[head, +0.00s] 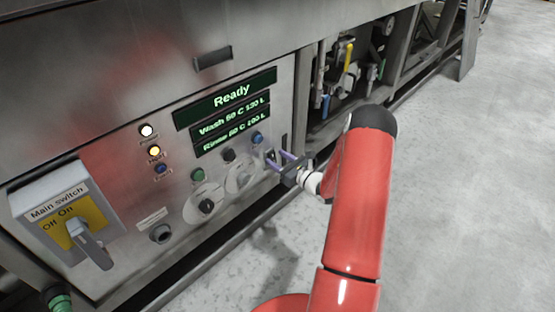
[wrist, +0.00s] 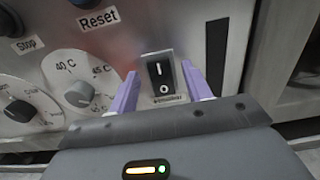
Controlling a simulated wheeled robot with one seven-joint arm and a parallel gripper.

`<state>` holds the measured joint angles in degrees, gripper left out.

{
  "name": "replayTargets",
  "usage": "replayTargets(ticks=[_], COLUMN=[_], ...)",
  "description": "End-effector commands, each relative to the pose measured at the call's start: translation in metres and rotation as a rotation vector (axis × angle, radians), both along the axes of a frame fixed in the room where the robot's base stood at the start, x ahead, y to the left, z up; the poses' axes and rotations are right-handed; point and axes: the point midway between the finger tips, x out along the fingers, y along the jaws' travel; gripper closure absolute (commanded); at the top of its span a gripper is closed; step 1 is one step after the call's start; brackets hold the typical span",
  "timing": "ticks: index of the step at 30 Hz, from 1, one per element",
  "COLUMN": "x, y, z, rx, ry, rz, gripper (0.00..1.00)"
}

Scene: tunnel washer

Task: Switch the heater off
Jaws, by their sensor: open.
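A black rocker switch (wrist: 158,73) marked I above and O below sits on the metal panel in the wrist view. A small label (wrist: 166,99) under it is too blurred to read surely. I cannot tell which half of the rocker is pressed in. My gripper (wrist: 160,78) is open, its two purple fingers on either side of the switch, left and right. Whether the fingertips touch the panel is unclear. In the head view my gripper (head: 279,157) is at the right end of the control panel, and the switch is mostly hidden by it.
Left of the switch are a temperature knob (wrist: 79,94), another knob (wrist: 20,110), and the Reset (wrist: 84,4) and Stop (wrist: 10,20) buttons. A display (head: 231,95) reads Ready. The main switch (head: 85,240) is at far left. Open floor (head: 460,200) lies to the right.

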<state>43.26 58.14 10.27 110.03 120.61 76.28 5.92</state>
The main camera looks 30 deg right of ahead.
Motion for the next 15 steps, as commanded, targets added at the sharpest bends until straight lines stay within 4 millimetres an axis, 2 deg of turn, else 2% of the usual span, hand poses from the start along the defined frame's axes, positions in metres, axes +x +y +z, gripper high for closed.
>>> replayTargets(ticks=[10, 15], x=[0.0061, 0.0059], y=[0.0025, 0.0025], z=[-0.0001, -0.0001], rx=[0.0, 0.0], ry=[0.001, 0.001], rz=[0.0, 0.0], gripper=[0.51, 0.72])
